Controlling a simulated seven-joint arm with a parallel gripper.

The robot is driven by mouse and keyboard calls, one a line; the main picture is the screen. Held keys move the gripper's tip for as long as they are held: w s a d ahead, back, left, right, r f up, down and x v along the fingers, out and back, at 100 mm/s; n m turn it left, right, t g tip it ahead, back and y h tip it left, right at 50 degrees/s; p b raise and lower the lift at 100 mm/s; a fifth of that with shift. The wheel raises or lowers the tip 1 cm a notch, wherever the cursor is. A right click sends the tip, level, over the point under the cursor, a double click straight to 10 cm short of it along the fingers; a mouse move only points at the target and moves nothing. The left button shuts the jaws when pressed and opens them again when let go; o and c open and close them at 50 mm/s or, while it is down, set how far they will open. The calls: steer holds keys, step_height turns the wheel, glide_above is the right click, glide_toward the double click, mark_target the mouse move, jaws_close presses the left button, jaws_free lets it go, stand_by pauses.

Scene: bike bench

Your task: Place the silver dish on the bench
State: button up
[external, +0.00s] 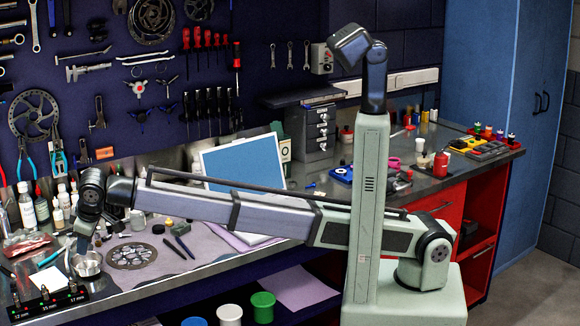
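The silver dish (87,268) is a small, shiny round bowl at the lower left of the external view. It is over the left part of the bench (140,285); I cannot tell whether it rests on the surface or is slightly raised. My gripper (82,250) points down right at the dish, its fingertips at or very near the rim. The fingers are small and dark here, so whether they are shut on the rim does not show.
A black block with size labels (48,305) stands just left of and in front of the dish. A chainring (131,256) lies to its right on a grey mat. Bottles (42,212) crowd behind my gripper. A laptop (243,165) stands farther right.

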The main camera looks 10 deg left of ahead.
steer(key=shift+v, duration=0.9)
